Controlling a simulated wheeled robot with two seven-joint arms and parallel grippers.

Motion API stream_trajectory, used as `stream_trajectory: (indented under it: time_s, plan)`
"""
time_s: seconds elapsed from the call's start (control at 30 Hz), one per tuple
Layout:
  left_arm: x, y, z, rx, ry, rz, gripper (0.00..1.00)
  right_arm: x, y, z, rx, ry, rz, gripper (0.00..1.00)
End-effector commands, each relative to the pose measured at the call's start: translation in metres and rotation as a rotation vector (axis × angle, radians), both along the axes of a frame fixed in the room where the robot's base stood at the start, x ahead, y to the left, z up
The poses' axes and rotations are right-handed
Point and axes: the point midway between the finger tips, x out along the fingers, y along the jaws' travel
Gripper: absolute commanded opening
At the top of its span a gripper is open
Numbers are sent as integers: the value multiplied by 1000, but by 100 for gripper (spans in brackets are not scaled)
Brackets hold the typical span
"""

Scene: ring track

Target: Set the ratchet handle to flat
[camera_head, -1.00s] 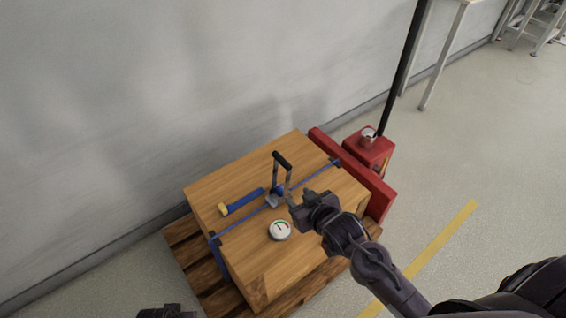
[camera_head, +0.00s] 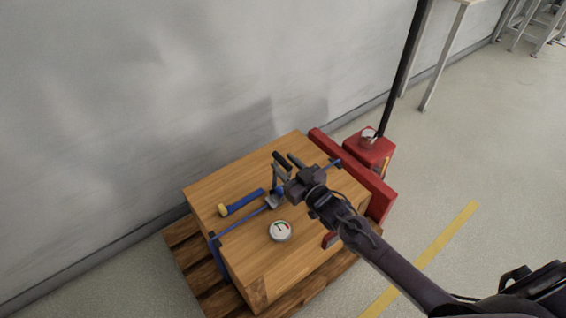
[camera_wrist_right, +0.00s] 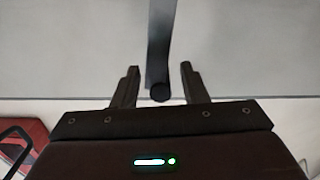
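The ratchet handle (camera_head: 281,158) stands raised on the box top, a black grip on metal side arms above the ratchet body (camera_head: 274,200). A blue strap (camera_head: 237,227) runs through the ratchet and across the box (camera_head: 320,220). My right gripper (camera_head: 291,174) is at the handle's right side, just below the grip. In the right wrist view my right gripper (camera_wrist_right: 160,78) has its fingers apart, with the dark handle bar (camera_wrist_right: 160,92) showing between them and a gap on both sides. My left gripper is out of view.
A round dial gauge (camera_head: 280,231) and a blue tool with a yellow end (camera_head: 240,203) lie on the box. The box sits on a wooden pallet (camera_head: 188,262). Red equipment (camera_head: 372,152) with a black pole stands behind right. A wall is behind.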

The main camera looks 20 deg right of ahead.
Motion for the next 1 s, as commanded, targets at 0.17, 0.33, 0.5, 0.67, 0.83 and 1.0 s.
stream_trajectory:
  time_s: [0.17, 0.33, 0.5, 0.67, 0.83, 1.0]
  plan:
    - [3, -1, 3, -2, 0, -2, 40, 14, 5, 0, 0, 1, 0, 40]
    - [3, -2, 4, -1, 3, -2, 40, 15, 6, 0, -1, 2, 0, 40]
    - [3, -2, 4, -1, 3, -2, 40, 15, 6, 0, -1, 2, 0, 32]
    - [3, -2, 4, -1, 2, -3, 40, 15, 6, 0, -1, 2, 1, 11]
    - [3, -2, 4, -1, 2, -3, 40, 15, 6, -1, 0, 2, 2, 0]
    - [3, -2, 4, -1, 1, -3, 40, 15, 6, -1, 4, 4, 2, 0]
